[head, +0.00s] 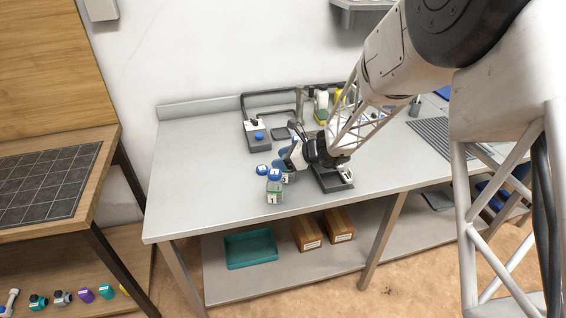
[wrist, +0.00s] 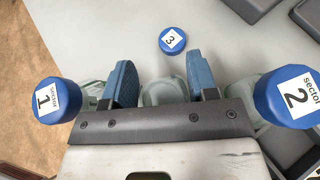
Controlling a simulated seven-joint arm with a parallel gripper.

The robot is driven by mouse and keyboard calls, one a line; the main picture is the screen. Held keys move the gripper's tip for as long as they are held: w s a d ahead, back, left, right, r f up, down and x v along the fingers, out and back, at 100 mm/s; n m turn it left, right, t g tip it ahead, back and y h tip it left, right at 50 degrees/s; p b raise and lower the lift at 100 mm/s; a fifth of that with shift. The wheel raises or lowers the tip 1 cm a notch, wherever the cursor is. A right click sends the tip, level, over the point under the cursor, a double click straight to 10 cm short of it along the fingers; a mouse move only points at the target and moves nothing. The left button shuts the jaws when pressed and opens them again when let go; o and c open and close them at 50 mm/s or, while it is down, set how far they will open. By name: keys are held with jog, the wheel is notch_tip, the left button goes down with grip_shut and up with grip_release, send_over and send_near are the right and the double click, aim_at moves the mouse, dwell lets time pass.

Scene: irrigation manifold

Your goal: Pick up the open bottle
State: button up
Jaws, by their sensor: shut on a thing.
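The open bottle (wrist: 162,93), pale and translucent with no cap, sits between the two blue finger pads of my gripper (wrist: 160,82) in the wrist view. The gripper is shut on it. In the head view, my gripper (head: 287,167) is low over the grey bench, and little of the open bottle shows (head: 288,178). A loose blue cap marked 3 (wrist: 172,41) lies just beyond the fingers. I cannot tell whether the bottle touches the bench.
Blue-capped bottle 1 (wrist: 57,101) stands close on the left of the fingers and bottle 2 (wrist: 288,98) close on the right. A device with a blue knob (head: 258,135) stands farther back. The bench's left side (head: 190,170) is clear.

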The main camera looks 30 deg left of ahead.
notch_tip(320, 180, up, 10)
jog(key=shift+f, duration=0.2)
dwell(0.3)
dwell(0.4)
